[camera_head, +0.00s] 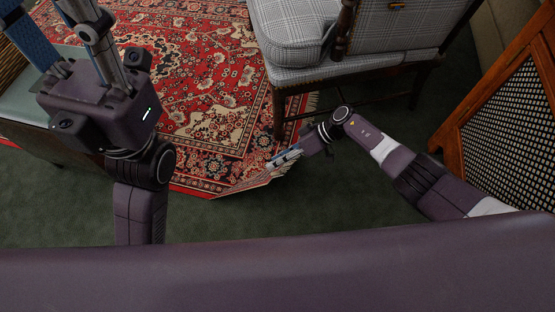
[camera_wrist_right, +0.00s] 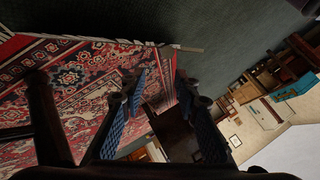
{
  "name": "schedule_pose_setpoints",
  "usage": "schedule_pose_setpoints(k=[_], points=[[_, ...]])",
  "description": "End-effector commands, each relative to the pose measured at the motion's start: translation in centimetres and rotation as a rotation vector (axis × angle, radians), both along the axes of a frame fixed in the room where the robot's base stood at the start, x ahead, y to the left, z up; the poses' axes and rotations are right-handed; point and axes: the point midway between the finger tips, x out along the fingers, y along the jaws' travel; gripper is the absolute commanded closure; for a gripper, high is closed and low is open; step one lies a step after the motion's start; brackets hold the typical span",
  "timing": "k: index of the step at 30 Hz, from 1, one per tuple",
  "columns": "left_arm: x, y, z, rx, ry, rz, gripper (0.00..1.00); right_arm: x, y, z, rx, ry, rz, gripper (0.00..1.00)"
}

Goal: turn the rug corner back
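The red patterned rug (camera_head: 215,95) lies on the dark green floor. Its near right edge runs diagonally to my right gripper (camera_head: 283,158), with a pale striped strip along it that looks bent up. I cannot tell how far the corner is folded. In the right wrist view the rug (camera_wrist_right: 75,85) fills the left side, and part of it shows between the two blue-padded fingers of my right gripper (camera_wrist_right: 158,82). Those fingers stand apart. My left gripper (camera_head: 62,35) is high at the left, fingers apart and empty, tips cut off by the frame.
A plaid upholstered chair (camera_head: 350,45) stands on the rug's right side, its dark front leg close to my right gripper. A wooden lattice panel (camera_head: 505,110) is at the far right. A green-cushioned seat (camera_head: 20,105) is at the left. Floor in front is clear.

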Motion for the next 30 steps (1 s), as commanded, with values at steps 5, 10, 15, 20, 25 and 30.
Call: schedule_pose_setpoints(k=[5, 10, 15, 20, 25, 30], points=[[-0.1, 0.0, 0.1, 0.000, -0.004, 0.001, 0.60, -0.1, 0.0, 0.0, 0.001, 0.001, 0.002, 0.71], [-0.2, 0.1, 0.2, -0.001, -0.007, 0.002, 0.60, 0.0, -0.7, 0.5, -0.001, 0.000, 0.002, 0.71], [-0.1, 0.1, 0.1, -0.001, -0.005, 0.001, 0.60, 0.3, -2.9, 2.3, -0.003, -0.002, 0.001, 0.71], [-0.1, 0.0, 0.1, 0.000, -0.004, 0.001, 0.60, 0.5, -5.6, 4.7, -0.003, -0.002, 0.001, 0.71], [-0.1, 0.0, 0.1, 0.000, -0.003, 0.001, 0.60, 0.7, -7.7, 6.7, -0.001, -0.001, 0.001, 0.71], [-0.1, 0.0, 0.1, -0.001, -0.003, 0.001, 0.60, 0.8, -8.8, 7.7, 0.000, 0.001, 0.001, 0.71]])
